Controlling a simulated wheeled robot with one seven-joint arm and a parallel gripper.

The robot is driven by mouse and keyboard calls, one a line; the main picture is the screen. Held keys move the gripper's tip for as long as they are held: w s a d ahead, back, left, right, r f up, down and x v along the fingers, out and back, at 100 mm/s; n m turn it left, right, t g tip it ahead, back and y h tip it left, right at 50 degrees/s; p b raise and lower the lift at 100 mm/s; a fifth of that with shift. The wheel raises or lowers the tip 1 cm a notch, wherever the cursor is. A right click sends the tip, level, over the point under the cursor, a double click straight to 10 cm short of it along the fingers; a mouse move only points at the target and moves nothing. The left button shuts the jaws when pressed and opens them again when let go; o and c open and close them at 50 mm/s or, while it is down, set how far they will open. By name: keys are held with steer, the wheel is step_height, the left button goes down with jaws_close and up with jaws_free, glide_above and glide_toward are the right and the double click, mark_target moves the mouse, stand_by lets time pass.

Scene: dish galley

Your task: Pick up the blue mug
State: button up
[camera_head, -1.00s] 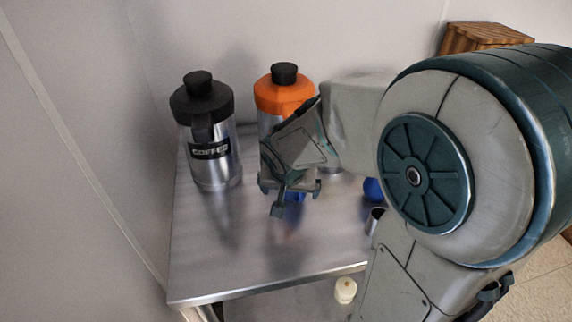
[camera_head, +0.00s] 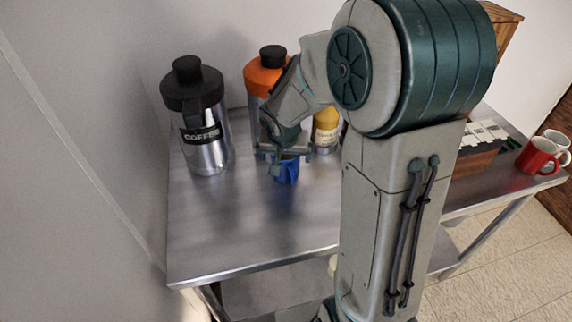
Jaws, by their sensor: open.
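The blue mug (camera_head: 287,172) stands on the steel table (camera_head: 215,235), in front of the orange-lidded jug. Only part of it shows, because my gripper covers its top. My gripper (camera_head: 283,164) is open and points down at the mug, with its fingers at the mug's upper part. I cannot tell whether the fingers touch the mug or how far they reach around it.
A black-lidded coffee jug (camera_head: 205,125) stands left of my gripper. The orange-lidded jug (camera_head: 264,75) is close behind it, and a yellow bottle (camera_head: 326,128) is to the right. A red mug (camera_head: 537,156) stands at far right. The table's front left is clear.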

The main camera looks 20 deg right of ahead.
steer(key=c, duration=1.2)
steer(key=shift+c, duration=1.1)
steer(key=shift+r, duration=0.15)
